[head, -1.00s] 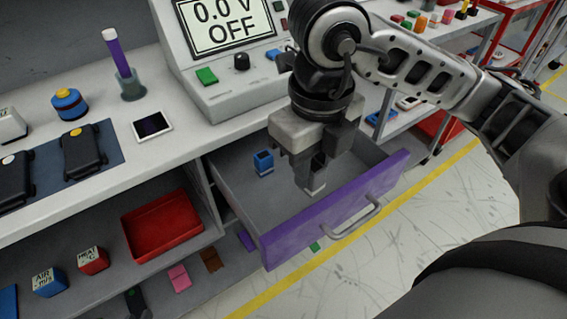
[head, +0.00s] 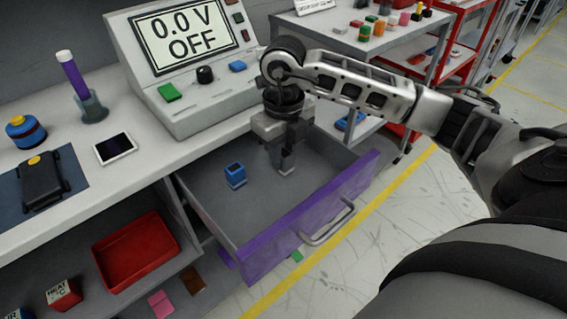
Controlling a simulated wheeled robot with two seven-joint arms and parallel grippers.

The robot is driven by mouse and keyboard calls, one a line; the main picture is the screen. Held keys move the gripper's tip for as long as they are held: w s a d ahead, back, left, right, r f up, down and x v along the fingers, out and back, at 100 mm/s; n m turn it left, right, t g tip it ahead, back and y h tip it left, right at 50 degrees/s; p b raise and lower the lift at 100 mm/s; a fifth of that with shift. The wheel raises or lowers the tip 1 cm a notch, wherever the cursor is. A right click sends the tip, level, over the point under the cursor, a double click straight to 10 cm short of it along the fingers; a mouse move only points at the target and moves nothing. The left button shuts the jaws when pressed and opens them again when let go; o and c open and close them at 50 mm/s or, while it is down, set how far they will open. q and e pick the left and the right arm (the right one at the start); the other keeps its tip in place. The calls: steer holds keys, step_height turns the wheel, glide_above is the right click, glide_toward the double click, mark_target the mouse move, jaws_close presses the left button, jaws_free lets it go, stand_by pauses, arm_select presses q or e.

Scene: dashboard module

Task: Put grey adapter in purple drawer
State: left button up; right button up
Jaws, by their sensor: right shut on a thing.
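The purple drawer (head: 305,219) stands pulled open, its purple front with a bar handle facing the floor aisle. My right gripper (head: 283,163) points down over the inside of the drawer. It is shut on the grey adapter (head: 285,168), a small grey piece mostly hidden between the fingers. The adapter is within the drawer's outline, but I cannot tell whether it touches the drawer floor. My left gripper is not in view.
A blue open-topped block (head: 235,175) stands inside the drawer, left of my right gripper. The bench with the voltage console (head: 190,70) rises behind the drawer. A red tray (head: 135,252) sits on the lower shelf. Free drawer floor lies around the blue block.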

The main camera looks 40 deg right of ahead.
mark_target(284, 165)
step_height(284, 165, down, 4)
steer(key=shift+w+d+r, duration=0.15)
steer(key=shift+r, duration=0.1)
steer(key=shift+f, duration=0.2)
steer(key=o, duration=1)
